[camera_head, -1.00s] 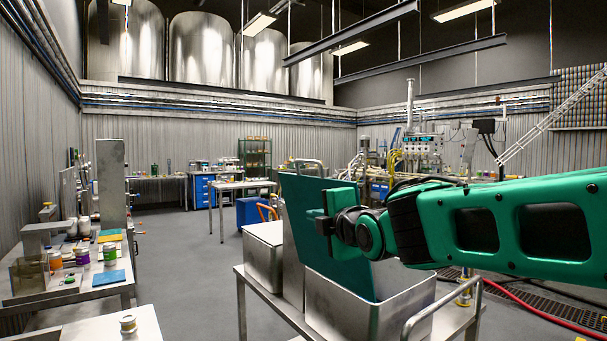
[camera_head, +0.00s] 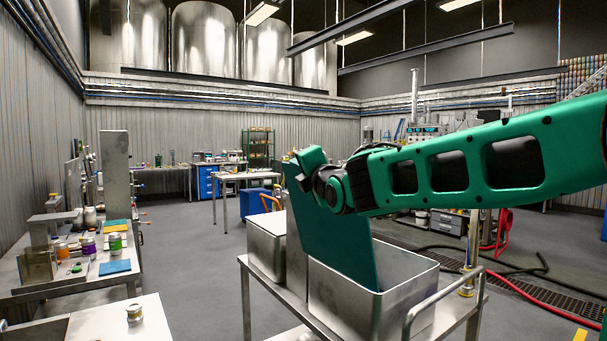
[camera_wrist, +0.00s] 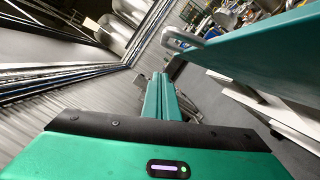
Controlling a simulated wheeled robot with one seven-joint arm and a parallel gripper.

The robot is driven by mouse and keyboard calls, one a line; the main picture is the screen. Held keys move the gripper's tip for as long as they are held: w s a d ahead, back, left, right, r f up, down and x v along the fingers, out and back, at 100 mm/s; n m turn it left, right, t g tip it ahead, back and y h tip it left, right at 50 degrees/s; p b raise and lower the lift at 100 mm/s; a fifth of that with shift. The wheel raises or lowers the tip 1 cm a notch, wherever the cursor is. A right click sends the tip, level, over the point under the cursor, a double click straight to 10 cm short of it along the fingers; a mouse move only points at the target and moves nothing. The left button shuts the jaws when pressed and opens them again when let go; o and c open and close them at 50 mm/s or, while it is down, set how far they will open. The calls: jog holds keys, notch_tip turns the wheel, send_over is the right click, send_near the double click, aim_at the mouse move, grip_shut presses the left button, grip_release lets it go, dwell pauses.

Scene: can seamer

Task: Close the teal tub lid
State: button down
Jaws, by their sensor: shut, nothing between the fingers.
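The teal lid (camera_head: 345,250) stands open and steeply tilted above the left side of its open metal tub (camera_head: 338,303). The lid's flat face also fills the upper right of the wrist view (camera_wrist: 255,55), with a pale loop handle (camera_wrist: 180,38) at its edge. My gripper (camera_head: 305,158) is at the lid's upper edge in the head view and hides part of it. In the wrist view my gripper's fingers (camera_wrist: 160,92) are together and empty, to the left of the lid. I cannot tell whether they touch it.
The tub stands on a metal cart (camera_head: 262,300) with a rail handle (camera_head: 445,295). A second metal bin (camera_head: 265,245) is beside it on the left. A bench (camera_head: 60,280) with jars is at far left. Hoses (camera_head: 530,300) lie on the floor at right. Open floor lies between bench and cart.

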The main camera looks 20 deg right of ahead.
jog(key=d, duration=0.1)
jog(key=w+d+r, duration=0.2)
jog(key=shift+d, duration=0.15)
dwell(0.5)
